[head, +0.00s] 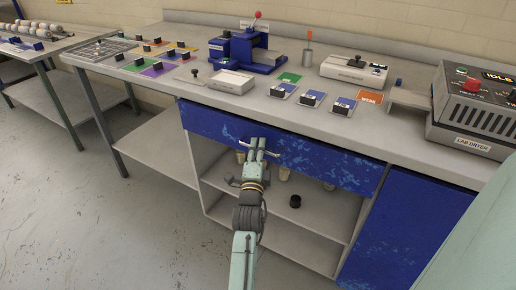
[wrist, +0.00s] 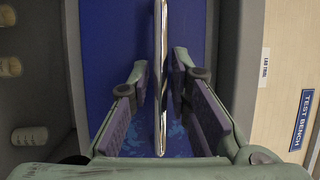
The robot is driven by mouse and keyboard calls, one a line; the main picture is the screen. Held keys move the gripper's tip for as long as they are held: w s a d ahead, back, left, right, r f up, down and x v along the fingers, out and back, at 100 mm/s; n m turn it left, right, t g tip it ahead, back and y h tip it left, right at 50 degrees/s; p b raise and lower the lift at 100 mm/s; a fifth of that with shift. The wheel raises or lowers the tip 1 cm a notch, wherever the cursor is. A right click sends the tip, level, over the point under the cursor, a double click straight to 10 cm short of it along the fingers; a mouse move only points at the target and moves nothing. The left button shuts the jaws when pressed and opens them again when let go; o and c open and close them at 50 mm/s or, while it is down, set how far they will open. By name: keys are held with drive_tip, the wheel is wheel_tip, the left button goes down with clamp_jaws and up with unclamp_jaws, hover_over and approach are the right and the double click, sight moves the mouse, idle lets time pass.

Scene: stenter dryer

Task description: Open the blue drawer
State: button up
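The blue drawer (head: 315,160) has a wide, scuffed blue front under the bench top and looks flush with the bench. Its metal bar handle (wrist: 160,80) runs down the middle of the wrist view. My gripper (head: 257,146) is at the drawer front, over the handle, in the head view. In the wrist view my gripper (wrist: 158,100) has its two padded fingers on either side of the bar. Gaps show between the bar and the pads, so it is open around the handle. In the head view my gripper hides part of the handle.
The bench top (head: 225,105) carries a blue press (head: 245,50), a white tray (head: 231,82), a scale (head: 353,73) and a lab dryer (head: 475,110). Open shelves below the drawer hold spools and a black item (head: 295,201). A blue cabinet door (head: 405,230) is at right. Floor at left is clear.

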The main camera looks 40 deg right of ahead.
clamp_jaws()
drive_tip(key=shift+a, duration=0.1)
idle(0.6)
